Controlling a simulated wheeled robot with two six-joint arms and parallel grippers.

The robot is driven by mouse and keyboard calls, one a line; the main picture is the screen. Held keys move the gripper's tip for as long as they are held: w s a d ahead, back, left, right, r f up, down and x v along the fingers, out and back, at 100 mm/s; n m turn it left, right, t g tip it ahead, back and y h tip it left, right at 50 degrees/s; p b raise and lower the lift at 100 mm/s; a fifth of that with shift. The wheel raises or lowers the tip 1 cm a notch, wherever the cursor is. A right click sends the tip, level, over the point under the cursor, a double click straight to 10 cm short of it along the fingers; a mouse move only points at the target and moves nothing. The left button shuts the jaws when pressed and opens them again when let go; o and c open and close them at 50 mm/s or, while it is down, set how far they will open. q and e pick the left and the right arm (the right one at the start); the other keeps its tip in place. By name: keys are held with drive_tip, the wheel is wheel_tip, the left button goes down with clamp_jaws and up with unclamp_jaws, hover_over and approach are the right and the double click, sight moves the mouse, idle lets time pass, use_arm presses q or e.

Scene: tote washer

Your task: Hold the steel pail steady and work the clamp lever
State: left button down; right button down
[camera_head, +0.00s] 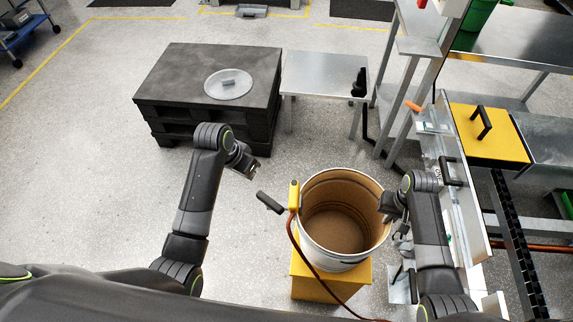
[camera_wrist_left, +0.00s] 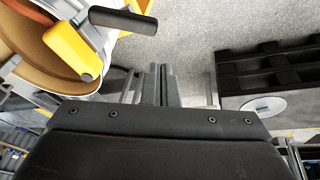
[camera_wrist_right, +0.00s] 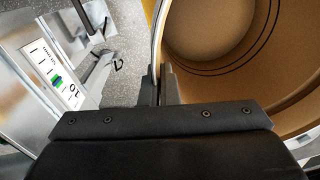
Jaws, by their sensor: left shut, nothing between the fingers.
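The steel pail (camera_head: 337,265) stands upright and open, its inside brown; part of it shows in the left wrist view (camera_wrist_left: 22,98). A yellow clamp (camera_head: 294,195) sits at its left rim, also in the left wrist view (camera_wrist_left: 72,48). The clamp's black lever (camera_head: 270,202) sticks out to the left, also in the left wrist view (camera_wrist_left: 123,20). My left gripper (camera_head: 253,174) is shut and empty, apart from the lever, above and left of it. My right gripper (camera_head: 388,217) is at the pail's right rim; in the right wrist view its fingers (camera_wrist_right: 160,88) straddle the rim and look closed on it.
The pail rests on a yellow stand (camera_head: 315,284). A red hose (camera_head: 300,252) runs down from the clamp. A round lid (camera_head: 228,84) lies on a black pallet stack (camera_head: 165,72) at the back. A metal bench with a yellow box (camera_head: 490,140) stands to the right.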

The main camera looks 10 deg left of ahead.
sight(260, 195)
use_arm(q)
drive_tip(key=shift+s+a+r, duration=0.1)
drive_tip(key=shift+a+r, duration=0.05)
drive_tip(key=shift+r, duration=0.3)
drive_tip(key=c, duration=1.8)
unclamp_jaws()
drive_tip(key=shift+s+r, duration=0.1)
drive_tip(key=shift+r, duration=0.2)
drive_tip(key=o, duration=0.5)
drive_tip(key=shift+m, duration=0.8)
drive_tip(key=shift+o, duration=0.3)
drive_tip(key=shift+s+d+m+y, duration=0.1)
drive_tip(key=shift+d+m+y, duration=0.15)
drive_tip(key=shift+m, duration=0.55)
drive_tip(key=d+f+m, duration=0.1)
drive_tip(key=f+m, duration=0.2)
drive_tip(key=m, duration=0.2)
drive_tip(key=d+f+m+g+y, duration=0.1)
drive_tip(key=f+m, duration=0.3)
drive_tip(key=m, duration=0.2)
drive_tip(key=f+m+g, duration=0.1)
drive_tip(key=f+m, duration=0.2)
drive_tip(key=m, duration=0.2)
drive_tip(key=shift+s+d+f+m+y, duration=0.2)
drive_tip(key=shift+d+f+m+y, duration=0.1)
drive_tip(key=shift+d+f, duration=0.1)
